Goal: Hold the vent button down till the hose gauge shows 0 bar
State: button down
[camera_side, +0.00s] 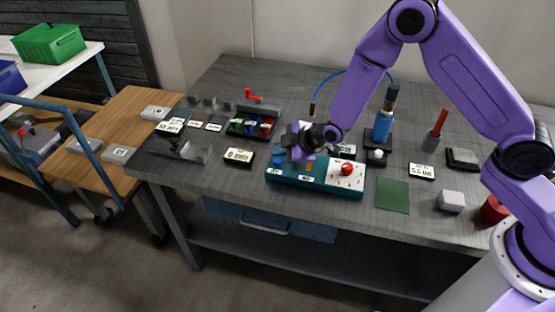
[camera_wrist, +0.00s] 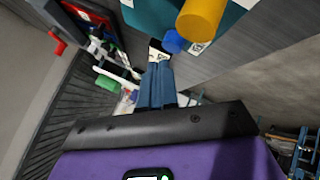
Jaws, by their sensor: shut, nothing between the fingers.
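A teal panel (camera_side: 322,184) sits on the grey bench. It carries a blue button (camera_side: 279,161), a yellow cylinder (camera_side: 309,167) and a red knob (camera_side: 346,169) on a white plate. The labels are too small to read, so I cannot tell which is the vent button. My gripper (camera_side: 298,153) is over the panel's left half. In the wrist view its blue fingers (camera_wrist: 157,68) are shut and empty. The blue button (camera_wrist: 172,42) and yellow cylinder (camera_wrist: 201,18) lie beyond the fingertips; contact cannot be told. A blue hose (camera_side: 328,79) runs behind my arm. I cannot pick out its gauge reading.
A white display card (camera_side: 238,156) stands left of the panel. A blue bottle (camera_side: 382,126) in a dark stand is behind it. A compartment tray (camera_side: 254,122) is at the back left. A green mat (camera_side: 393,196) and a grey block (camera_side: 451,201) lie to the right.

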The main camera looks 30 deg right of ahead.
aim_at(280, 162)
jog(key=shift+f, duration=0.1)
jog(key=shift+f, duration=0.3)
jog(key=shift+f, duration=0.5)
dwell(2.0)
dwell(1.6)
jog(key=shift+r, duration=0.95)
jog(key=shift+r, duration=0.1)
jog(key=shift+r, duration=2.4)
